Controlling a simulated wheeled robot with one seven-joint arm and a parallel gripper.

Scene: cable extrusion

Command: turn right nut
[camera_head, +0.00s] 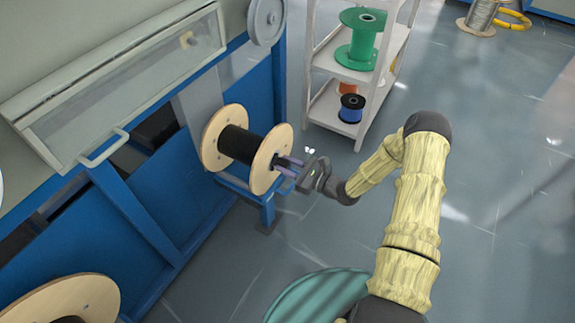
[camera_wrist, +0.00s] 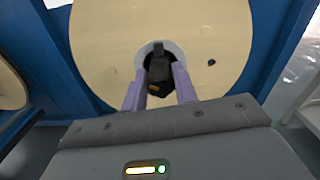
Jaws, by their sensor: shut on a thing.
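A wooden spool (camera_head: 268,160) wound with black cable is mounted on the side of the blue machine. Its round flange (camera_wrist: 100,60) fills much of the wrist view. A dark nut (camera_wrist: 160,72) sits at the flange's centre, inside a light ring (camera_wrist: 142,54). My gripper (camera_head: 287,167) is at the spool's outer face, its purple fingers pointing at the centre. In the wrist view the fingers (camera_wrist: 157,88) stand on either side of the nut and are shut on it. The contact itself is partly hidden by the fingers.
A white shelf (camera_head: 334,60) behind holds a green spool (camera_head: 361,40) and a blue spool (camera_head: 352,108). The blue machine (camera_head: 150,190) stands left, with another wooden spool (camera_head: 75,294) at lower left. Grey floor (camera_head: 480,190) is open to the right.

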